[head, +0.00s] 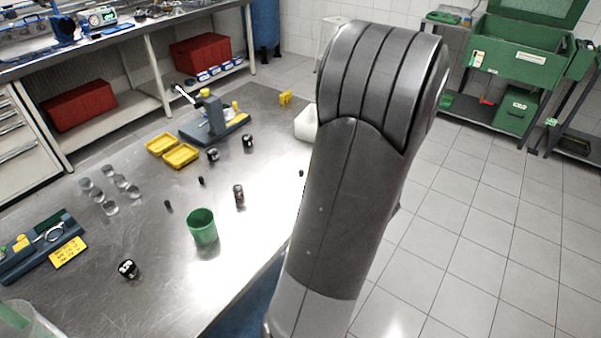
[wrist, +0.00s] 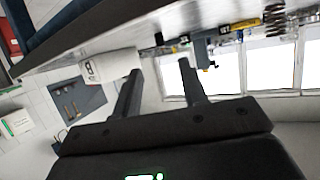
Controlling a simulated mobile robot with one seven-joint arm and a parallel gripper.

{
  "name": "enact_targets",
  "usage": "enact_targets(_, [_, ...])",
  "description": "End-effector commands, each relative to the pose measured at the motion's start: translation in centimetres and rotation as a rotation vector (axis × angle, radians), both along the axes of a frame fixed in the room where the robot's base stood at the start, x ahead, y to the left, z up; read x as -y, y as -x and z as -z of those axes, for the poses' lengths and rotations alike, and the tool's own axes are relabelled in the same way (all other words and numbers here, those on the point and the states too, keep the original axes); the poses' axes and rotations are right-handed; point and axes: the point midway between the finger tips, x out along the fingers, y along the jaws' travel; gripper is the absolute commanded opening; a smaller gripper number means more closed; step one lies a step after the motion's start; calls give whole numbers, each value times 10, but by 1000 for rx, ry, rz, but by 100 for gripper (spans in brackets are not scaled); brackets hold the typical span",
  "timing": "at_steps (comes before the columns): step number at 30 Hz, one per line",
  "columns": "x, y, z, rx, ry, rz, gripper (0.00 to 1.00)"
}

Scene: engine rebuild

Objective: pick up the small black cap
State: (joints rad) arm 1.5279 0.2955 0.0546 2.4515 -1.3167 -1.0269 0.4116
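Several small black pieces lie apart on the steel table in the head view: one left of the green cup (head: 168,205), one farther back (head: 201,181), and one near the right table edge beside my arm (head: 301,173). I cannot tell which is the small black cap. My gripper (wrist: 160,66) shows in the wrist view with its two fingers spread apart and nothing between them. In the head view my arm hides it. A tiny dark piece (wrist: 158,39) shows beyond the fingers at the table's edge, too small to name.
The steel table (head: 150,235) also holds a green cup (head: 202,227), a dark spring (head: 239,196), yellow trays (head: 180,156), clear cups (head: 111,207), black-and-white pieces (head: 128,269) and a blue-grey stand (head: 215,122). A white container (wrist: 112,65) is near my fingers.

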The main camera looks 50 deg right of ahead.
Motion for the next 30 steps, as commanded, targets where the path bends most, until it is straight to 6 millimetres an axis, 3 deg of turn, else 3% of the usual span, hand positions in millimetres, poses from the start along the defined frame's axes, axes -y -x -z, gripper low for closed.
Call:
enact_targets(6, [10,-31,13,-1,-1,-2,39])
enact_targets(13, [17,-47,19,-1,-1,-1,39])
enact_targets(21, [29,-81,32,-1,-1,-1,39])
enact_targets(30, [31,-85,33,-2,2,0,39])
